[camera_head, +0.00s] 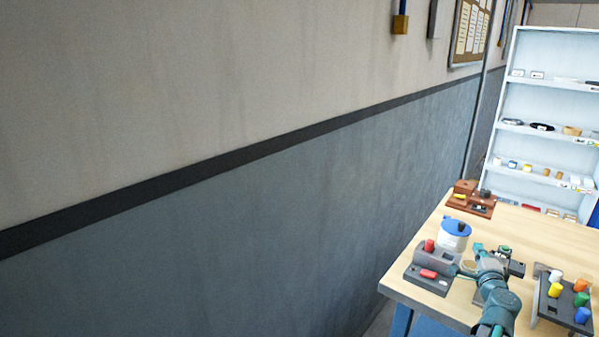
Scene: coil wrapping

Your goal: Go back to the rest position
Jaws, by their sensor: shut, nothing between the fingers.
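My teal arm (497,298) reaches over the wooden table (430,302) from its front edge at the lower right. My gripper (466,271) is small and dark at the arm's end, close to the right side of a grey block fixture (437,256). It is shut with nothing held. Its fingertips are too small to make out, and I cannot tell whether it touches the fixture.
The fixture carries red pieces (429,274). A white tub with a blue lid (455,234) stands behind it. A brown block set (470,201) is farther back. A dark rack of coloured cylinders (553,301) is right. A wall borders the left; shelves (548,105) stand behind.

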